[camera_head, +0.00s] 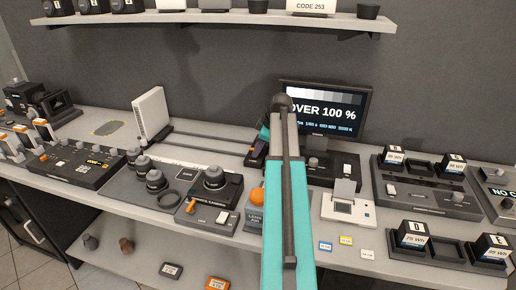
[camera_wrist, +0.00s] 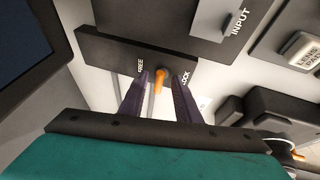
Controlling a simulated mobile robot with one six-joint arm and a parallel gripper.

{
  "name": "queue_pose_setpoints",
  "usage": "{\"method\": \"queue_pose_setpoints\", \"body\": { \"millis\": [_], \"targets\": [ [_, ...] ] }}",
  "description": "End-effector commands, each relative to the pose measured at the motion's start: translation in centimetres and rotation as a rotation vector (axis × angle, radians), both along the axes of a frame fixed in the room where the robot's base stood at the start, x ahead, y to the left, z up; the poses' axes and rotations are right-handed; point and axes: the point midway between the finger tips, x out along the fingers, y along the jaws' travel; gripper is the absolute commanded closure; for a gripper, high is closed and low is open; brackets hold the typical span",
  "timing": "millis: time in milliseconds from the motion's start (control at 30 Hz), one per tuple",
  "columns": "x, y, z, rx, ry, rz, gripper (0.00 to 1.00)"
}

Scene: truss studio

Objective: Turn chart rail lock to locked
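The chart rail lock is a dark block (camera_wrist: 115,52) marked FREE and LOCK in the wrist view, with a small orange lever (camera_wrist: 159,82) on it. The lever stands between the two words. My gripper (camera_wrist: 161,80) is open, with one dark finger on each side of the lever. A gap shows on both sides, so I cannot see contact. In the head view my teal arm hides most of the lock. The chart rails (camera_head: 205,141) run from the white chart panel (camera_head: 151,113) toward my gripper.
A monitor (camera_head: 325,108) stands behind my arm. A white card device (camera_head: 347,207) is to the right. A shelf (camera_head: 215,17) hangs above.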

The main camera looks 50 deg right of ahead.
Motion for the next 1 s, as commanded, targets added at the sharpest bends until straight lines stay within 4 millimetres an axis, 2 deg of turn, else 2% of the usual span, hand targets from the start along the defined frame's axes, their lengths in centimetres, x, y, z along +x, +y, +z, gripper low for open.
{"method": "queue_pose_setpoints", "body": {
  "millis": [33, 200, 233, 667, 1000],
  "targets": [
    [-0.02, -0.02, 0.0, 0.0, 0.0, 0.0, 0.7],
    [-0.05, -0.03, 0.01, 0.0, 0.0, -0.001, 0.99],
    [-0.05, -0.03, 0.01, 0.0, 0.0, -0.001, 1.0],
    [-0.13, 0.09, -0.01, 0.001, 0.0, -0.038, 1.0],
    [-0.21, 0.33, -0.05, 0.0, 0.001, -0.201, 1.0]
  ]
}}
